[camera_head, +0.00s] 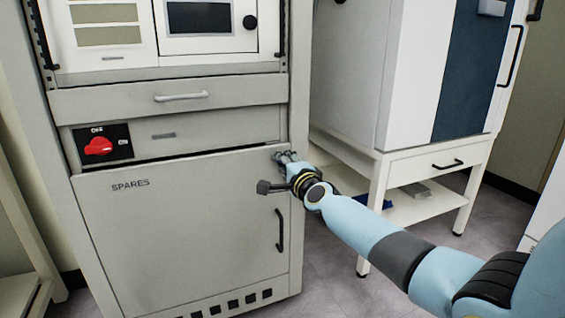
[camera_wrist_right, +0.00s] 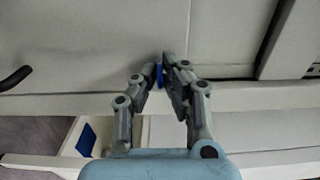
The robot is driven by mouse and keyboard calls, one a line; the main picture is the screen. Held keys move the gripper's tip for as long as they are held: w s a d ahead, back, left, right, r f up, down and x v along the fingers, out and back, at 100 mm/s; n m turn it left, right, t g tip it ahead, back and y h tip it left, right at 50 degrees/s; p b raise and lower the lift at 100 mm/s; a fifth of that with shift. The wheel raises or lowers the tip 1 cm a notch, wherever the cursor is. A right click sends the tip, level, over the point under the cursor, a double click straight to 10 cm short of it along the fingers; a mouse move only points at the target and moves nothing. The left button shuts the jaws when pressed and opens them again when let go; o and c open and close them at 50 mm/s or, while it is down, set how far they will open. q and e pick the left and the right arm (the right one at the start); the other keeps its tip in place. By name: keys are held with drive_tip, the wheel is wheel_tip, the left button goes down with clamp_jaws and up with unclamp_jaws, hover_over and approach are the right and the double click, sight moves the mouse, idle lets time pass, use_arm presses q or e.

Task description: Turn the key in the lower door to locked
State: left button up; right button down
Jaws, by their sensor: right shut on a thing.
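The lower door (camera_head: 180,225), grey and lettered SPARES, is closed in the head view. My right gripper (camera_head: 284,157) reaches its upper right corner. In the right wrist view my right gripper (camera_wrist_right: 162,72) has its fingertips closed on a small blue piece, the key (camera_wrist_right: 159,76), against the door face (camera_wrist_right: 90,50). Most of the key is hidden by the fingers, and its turn angle is hard to tell. In the head view the key is hidden behind the gripper. My left gripper is in neither view.
The door's black handle (camera_head: 280,230) is below the gripper. A red rotary switch (camera_head: 98,146) and a drawer (camera_head: 180,98) sit above the door. A white table (camera_head: 430,165) with a lower shelf stands to the right, behind my right arm.

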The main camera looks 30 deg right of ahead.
drive_tip(key=shift+n, duration=0.3)
drive_tip(key=n+p, duration=0.1)
drive_tip(key=n, duration=0.2)
drive_tip(key=shift+n, duration=0.4)
drive_tip(key=n+p, duration=0.2)
drive_tip(key=n, duration=0.3)
drive_tip(key=shift+r, duration=0.1)
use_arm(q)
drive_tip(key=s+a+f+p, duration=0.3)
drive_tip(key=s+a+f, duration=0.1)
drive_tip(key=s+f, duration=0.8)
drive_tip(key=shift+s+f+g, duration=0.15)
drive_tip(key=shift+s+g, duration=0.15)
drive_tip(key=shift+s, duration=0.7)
use_arm(e)
drive_tip(key=shift+n, duration=4.4)
drive_tip(key=shift+f, duration=0.2)
